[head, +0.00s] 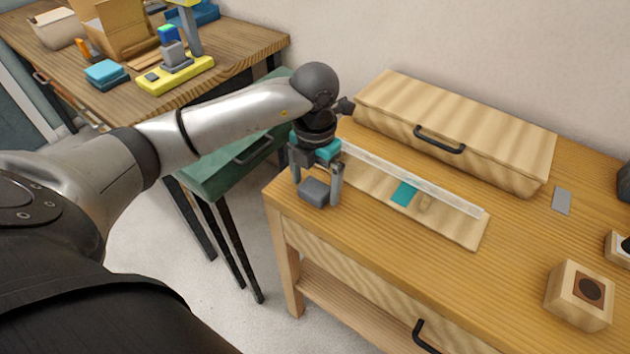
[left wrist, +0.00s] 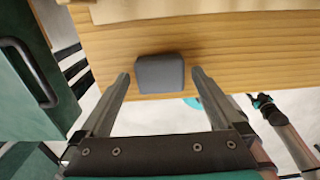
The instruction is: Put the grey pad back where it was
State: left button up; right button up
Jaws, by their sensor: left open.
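The grey pad (head: 316,190) is a small dark grey block at the near left corner of the wooden table. In the left wrist view the grey pad (left wrist: 160,73) lies close to the table edge, between the two fingertips. My left gripper (head: 318,183) is open and points down around the pad. In the left wrist view, gaps show between the pad and the fingers of the left gripper (left wrist: 160,77). What looks like my right gripper (left wrist: 262,103) shows small in the left wrist view, its jaws unclear.
A pale board (head: 455,225) with a clear glass strip (head: 425,183) and a teal patch (head: 405,193) lies right of the gripper. Behind it stands a wooden case (head: 460,110). A thin grey plate (head: 562,200) and a wooden block (head: 578,295) lie farther right. A green drawer (left wrist: 35,75) stands left.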

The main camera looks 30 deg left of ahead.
aim_at(315, 188)
pick_arm(q)
jog(key=shift+r, duration=0.2)
notch_tip(315, 188, up, 12)
jog(key=p, duration=0.2)
